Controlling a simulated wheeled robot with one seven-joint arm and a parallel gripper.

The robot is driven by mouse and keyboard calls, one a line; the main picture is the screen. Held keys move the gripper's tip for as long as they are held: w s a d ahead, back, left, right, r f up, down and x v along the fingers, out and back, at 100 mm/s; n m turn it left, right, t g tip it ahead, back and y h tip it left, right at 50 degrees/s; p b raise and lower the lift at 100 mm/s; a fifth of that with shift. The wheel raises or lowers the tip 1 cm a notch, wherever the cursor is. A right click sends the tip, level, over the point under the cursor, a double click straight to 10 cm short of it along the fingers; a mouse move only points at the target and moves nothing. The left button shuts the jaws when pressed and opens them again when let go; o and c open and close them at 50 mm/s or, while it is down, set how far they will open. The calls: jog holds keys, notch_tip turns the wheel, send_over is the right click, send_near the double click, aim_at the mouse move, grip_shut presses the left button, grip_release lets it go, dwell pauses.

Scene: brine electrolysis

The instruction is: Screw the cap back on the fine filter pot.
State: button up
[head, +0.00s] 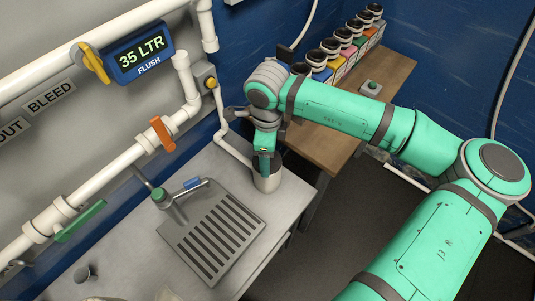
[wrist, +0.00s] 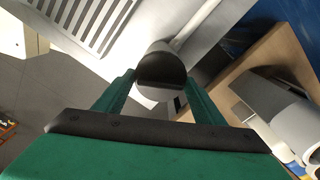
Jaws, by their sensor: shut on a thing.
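The fine filter pot (head: 268,181) is a pale grey cylinder on the bench, at the back right corner, with a white pipe running to it. My gripper (head: 265,166) points down over the pot's top, and its fingers hide much of the rim. In the wrist view, my gripper (wrist: 160,82) has its two green fingers on either side of a dark round cap (wrist: 160,66), shut on it. The cap is at the pot's mouth. I cannot tell whether it is seated on the thread or a little above it.
A slotted drain tray (head: 212,232) and a tap (head: 165,200) stand left of the pot. Pipes with an orange valve handle (head: 162,134) run along the wall behind. A wooden table (head: 320,145) with several jars is at the right. The bench's front is mostly clear.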

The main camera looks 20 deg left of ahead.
jog(key=m, duration=0.6)
jog(key=shift+s+a, duration=0.15)
jog(key=shift+s, duration=0.05)
jog(key=o, duration=1.3)
jog(key=shift+o, duration=0.2)
jog(key=shift+w+r, duration=0.1)
notch_tip(320, 180, up, 11)
jog(key=shift+f, duration=0.2)
